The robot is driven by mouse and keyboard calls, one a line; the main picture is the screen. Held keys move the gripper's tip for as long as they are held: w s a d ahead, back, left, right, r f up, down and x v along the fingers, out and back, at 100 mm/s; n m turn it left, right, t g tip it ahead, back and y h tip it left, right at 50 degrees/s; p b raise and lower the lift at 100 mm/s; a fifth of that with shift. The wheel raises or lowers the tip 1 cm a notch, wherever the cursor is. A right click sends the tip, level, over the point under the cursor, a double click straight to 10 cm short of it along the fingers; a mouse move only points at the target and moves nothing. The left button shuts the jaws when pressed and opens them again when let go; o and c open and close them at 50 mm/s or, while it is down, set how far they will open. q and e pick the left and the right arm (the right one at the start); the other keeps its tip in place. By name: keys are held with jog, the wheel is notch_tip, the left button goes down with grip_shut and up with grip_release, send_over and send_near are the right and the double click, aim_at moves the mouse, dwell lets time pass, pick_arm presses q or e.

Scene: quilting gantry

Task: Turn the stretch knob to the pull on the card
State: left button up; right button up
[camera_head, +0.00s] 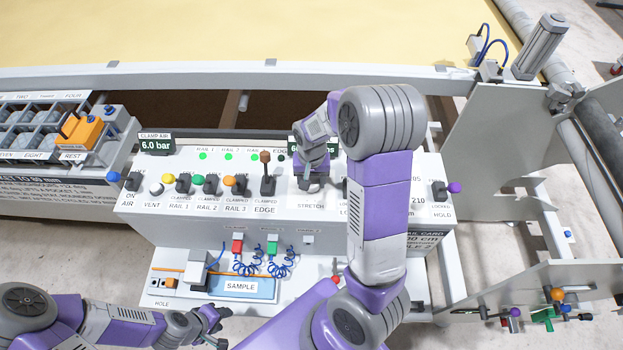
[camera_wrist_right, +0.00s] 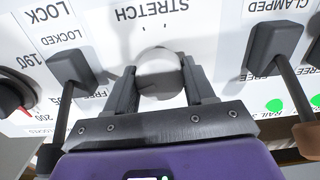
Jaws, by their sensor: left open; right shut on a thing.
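The stretch knob (camera_wrist_right: 160,72) is a pale round knob in the right wrist view, below the upside-down STRETCH label. My right gripper (camera_wrist_right: 163,88) is shut on it, with one dark finger on each side. In the head view my right gripper (camera_head: 312,180) reaches down to the panel just above the STRETCH label (camera_head: 311,206) and hides the knob. A card (camera_head: 428,239) on the box's front right is partly covered by my right arm; its pull value is not readable. My left gripper (camera_head: 213,327) is open and empty, low and left of centre.
The clamp levers (camera_head: 210,184) stand in a row left of the knob, with the EDGE lever (camera_head: 267,175) closest. In the wrist view, dark levers (camera_wrist_right: 72,68) flank my gripper, and a dial with a red pointer (camera_wrist_right: 14,98) is at left. A sample tray (camera_head: 240,288) lies below.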

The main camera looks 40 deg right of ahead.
aim_at(312, 180)
jog(key=o, duration=1)
jog(key=shift+o, duration=0.2)
notch_tip(312, 180, up, 8)
jog(key=shift+f+p, duration=0.15)
jog(key=shift+p, duration=0.55)
